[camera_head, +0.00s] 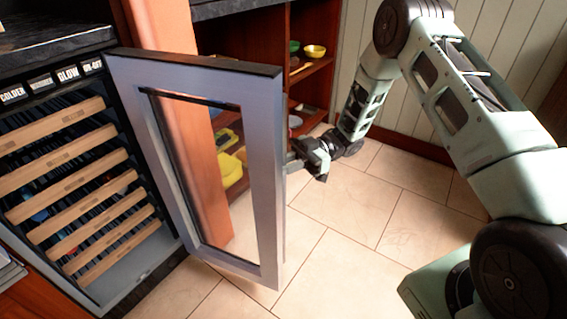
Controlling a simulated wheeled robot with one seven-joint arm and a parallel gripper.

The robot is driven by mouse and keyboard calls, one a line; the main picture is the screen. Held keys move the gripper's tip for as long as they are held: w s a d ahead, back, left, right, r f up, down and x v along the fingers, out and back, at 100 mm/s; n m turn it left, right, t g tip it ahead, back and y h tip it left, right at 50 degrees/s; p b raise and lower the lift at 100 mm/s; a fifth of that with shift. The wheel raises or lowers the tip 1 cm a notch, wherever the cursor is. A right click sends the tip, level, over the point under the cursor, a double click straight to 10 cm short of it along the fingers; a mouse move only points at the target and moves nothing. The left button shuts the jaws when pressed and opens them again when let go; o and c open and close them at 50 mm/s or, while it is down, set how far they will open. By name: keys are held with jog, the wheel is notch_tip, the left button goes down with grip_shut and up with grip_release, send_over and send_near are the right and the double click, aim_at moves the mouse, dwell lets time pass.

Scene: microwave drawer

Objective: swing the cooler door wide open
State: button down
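The cooler door (263,150) has a grey frame around a glass pane and stands well open. It is hinged beside the cooler's right edge and swung out over the floor. The cooler (75,190) on the left shows several wooden-fronted racks. My gripper (296,163) is at the door's outer side, near the middle of its free edge, and my arm reaches to it from the right. The gripper's fingertips are partly hidden by the door frame, so I cannot tell whether they touch it or are open.
Behind the door is an open wooden shelf unit (283,90) with a yellow bowl (314,51), a green cup (294,46) and yellow items (230,168). A dark counter (50,38) tops the cooler. The tiled floor (370,225) to the right of the door is clear apart from my own body.

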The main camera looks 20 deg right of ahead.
jog(key=shift+w+d+f, duration=0.1)
jog(key=c, duration=1.3)
grip_release()
jog(key=shift+c, duration=0.2)
jog(key=w+d+p, duration=0.2)
jog(key=w+d, duration=0.1)
jog(key=d, duration=1.4)
jog(key=shift+w, duration=0.15)
